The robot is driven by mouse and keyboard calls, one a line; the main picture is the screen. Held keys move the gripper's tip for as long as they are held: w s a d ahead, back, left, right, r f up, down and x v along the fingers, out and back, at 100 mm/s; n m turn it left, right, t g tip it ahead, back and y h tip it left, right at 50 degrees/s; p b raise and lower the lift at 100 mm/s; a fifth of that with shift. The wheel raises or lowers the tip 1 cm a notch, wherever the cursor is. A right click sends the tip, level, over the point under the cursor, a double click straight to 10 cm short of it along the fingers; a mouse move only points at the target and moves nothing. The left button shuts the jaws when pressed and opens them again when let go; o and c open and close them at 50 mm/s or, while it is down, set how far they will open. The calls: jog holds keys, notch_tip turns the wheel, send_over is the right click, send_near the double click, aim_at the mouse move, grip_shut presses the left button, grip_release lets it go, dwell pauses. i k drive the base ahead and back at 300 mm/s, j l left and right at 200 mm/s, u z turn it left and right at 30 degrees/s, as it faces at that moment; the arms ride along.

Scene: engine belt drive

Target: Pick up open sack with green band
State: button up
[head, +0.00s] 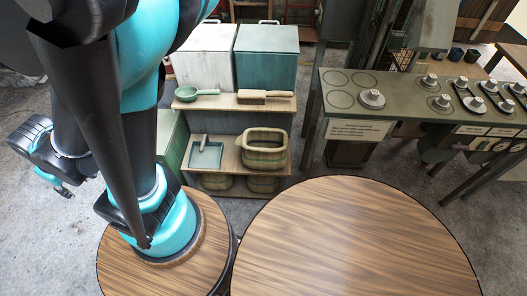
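I cannot make out an open sack with a green band in the head view. My gripper (63,191) is at the far left of the picture, low over the grey concrete floor, partly behind my own arm. It is small and dark, and I cannot tell whether its fingers are open or shut. No object shows clearly in it.
A low shelf (222,104) holds a white bin (206,55), a teal bin (267,58), a green scoop (186,94), a brush (262,96), a dustpan (206,155) and a banded wooden tub (263,150). A workbench (410,108) with metal knobs stands right. Floor (345,165) shows between them.

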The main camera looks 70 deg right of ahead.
aim_at(265, 149)
jog(key=k+z, duration=0.15)
jog(key=z, duration=2.4)
jog(key=j+z, duration=0.2)
jog(key=z, duration=0.25)
jog(key=j+z, duration=0.15)
jog(key=z, duration=0.3)
jog(key=k+j+z, duration=0.25)
jog(key=j+z, duration=0.2)
jog(key=j, duration=0.3)
jog(key=k+j+z, duration=0.35)
jog(key=k+j, duration=0.35)
jog(key=j, duration=0.2)
jog(key=k+j, duration=0.5)
jog(key=j, duration=0.15)
jog(key=j+z, duration=0.05)
